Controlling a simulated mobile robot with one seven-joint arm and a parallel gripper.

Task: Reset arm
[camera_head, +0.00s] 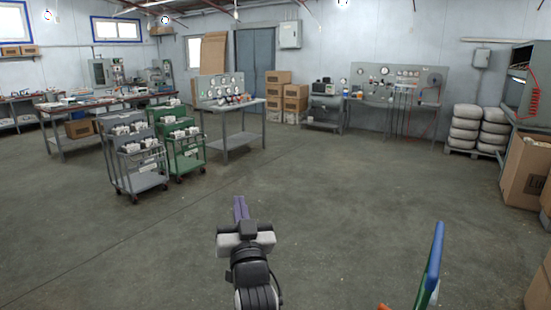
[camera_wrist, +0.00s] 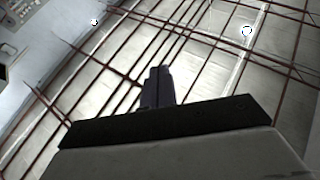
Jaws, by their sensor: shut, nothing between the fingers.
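My gripper (camera_head: 240,208) stands in front of me at the lower middle of the head view, above the open concrete floor. Its purple-grey fingers are together and hold nothing. In the wrist view the closed fingers (camera_wrist: 158,87) point up toward the ceiling with its reddish beams. No spoon or press can be made out in either view.
A grey cart (camera_head: 138,180) and a green cart (camera_head: 185,160) with white items stand at the left. A gauge bench (camera_head: 232,112) is behind them. A blue and green panel edge (camera_head: 430,268) rises close at the lower right. Cardboard boxes (camera_head: 525,172) line the right. The middle floor is clear.

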